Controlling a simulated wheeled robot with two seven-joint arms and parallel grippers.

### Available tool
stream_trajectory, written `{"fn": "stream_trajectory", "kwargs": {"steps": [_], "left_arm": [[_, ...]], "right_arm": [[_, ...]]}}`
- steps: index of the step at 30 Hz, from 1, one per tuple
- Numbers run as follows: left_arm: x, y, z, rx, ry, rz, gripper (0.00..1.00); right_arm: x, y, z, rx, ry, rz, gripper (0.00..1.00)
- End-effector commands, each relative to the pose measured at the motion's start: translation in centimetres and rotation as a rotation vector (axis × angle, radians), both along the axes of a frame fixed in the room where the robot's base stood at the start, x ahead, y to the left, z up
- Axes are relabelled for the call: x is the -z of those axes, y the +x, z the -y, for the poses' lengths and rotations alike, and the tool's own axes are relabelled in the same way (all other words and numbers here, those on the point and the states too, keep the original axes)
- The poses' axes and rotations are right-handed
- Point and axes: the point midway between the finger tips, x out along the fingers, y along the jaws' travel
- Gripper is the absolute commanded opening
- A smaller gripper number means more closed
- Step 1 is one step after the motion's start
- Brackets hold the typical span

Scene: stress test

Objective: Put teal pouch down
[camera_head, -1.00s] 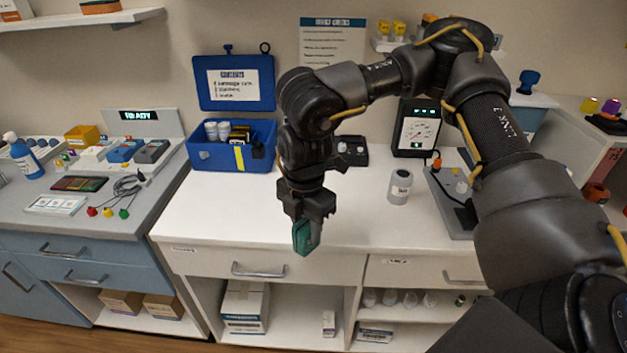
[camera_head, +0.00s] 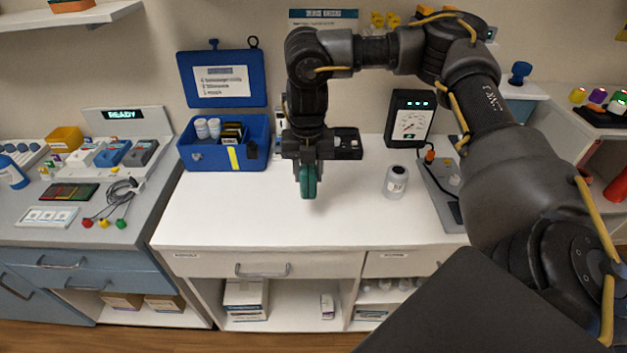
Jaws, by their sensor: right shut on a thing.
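The teal pouch (camera_head: 308,184) hangs upright between the fingers of my right gripper (camera_head: 307,170). The gripper points down and is shut on it. It is over the white counter (camera_head: 250,215), roughly mid-width; I cannot tell exactly how far the pouch's lower edge is from the surface, though it looks a little above it. The gripper hides part of the pouch's top. My left gripper is not in view.
An open blue box (camera_head: 205,158) with bottles and packets stands at the back left of the counter. The counter's front middle is clear.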

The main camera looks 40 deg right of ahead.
Motion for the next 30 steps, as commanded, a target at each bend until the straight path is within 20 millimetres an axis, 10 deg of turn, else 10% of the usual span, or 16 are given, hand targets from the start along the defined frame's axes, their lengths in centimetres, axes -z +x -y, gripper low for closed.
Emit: {"fn": "stream_trajectory", "kwargs": {"steps": [9, 30], "left_arm": [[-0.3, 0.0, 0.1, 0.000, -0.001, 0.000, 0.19], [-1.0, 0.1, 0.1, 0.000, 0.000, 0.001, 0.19]], "right_arm": [[5.0, 3.3, 3.6, 0.006, 0.000, -0.002, 0.08], [9.5, 4.2, 4.4, 0.002, 0.000, 0.001, 0.08]]}}
